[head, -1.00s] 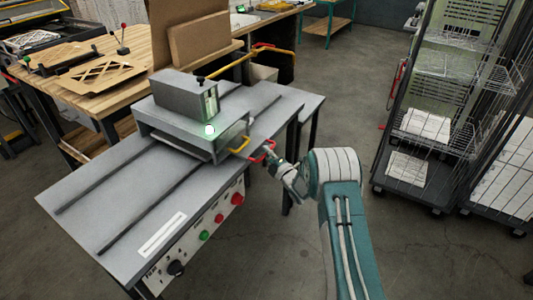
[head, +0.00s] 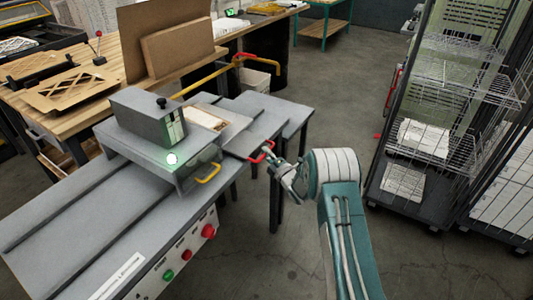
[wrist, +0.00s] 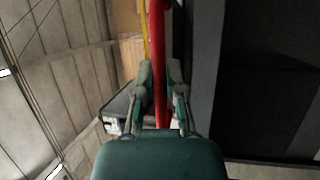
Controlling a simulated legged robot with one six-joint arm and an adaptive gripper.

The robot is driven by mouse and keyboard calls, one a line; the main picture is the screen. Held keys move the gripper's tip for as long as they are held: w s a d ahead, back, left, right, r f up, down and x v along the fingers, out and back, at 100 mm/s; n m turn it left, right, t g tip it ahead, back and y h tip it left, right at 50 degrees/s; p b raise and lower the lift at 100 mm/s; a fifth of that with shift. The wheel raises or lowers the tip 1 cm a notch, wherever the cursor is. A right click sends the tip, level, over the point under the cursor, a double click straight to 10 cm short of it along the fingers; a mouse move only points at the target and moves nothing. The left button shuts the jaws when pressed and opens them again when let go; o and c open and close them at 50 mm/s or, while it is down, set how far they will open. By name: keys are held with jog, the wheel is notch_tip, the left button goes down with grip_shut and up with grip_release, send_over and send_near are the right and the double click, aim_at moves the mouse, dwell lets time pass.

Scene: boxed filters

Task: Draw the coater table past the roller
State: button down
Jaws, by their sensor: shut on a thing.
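The coater table (head: 243,140) is a flat grey plate with a red handle (head: 262,150) at its right edge. It sticks out to the right from under the grey roller housing (head: 140,155), which carries a grey box and a lit green-white spot. The roller itself is hidden inside. A pale, tan-edged piece (head: 207,117) lies on the plate, partly hidden by the housing. My gripper (head: 277,165) is shut on the red handle; in the wrist view the red bar (wrist: 161,60) runs between the fingers.
A yellow handle (head: 208,175) is on the housing's front. Wire racks (head: 460,70) with white packs stand right. A wooden bench (head: 115,80) is at upper left. Floor between my arm and the racks is clear.

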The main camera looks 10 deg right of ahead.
jog(key=shift+s+f, duration=0.1)
jog(key=shift+f, duration=0.35)
jog(key=c, duration=0.8)
grip_release()
jog(key=shift+o, duration=0.5)
jog(key=shift+r, duration=0.1)
jog(key=shift+r, duration=0.15)
jog(key=v, duration=1.2)
jog(key=shift+d, duration=0.1)
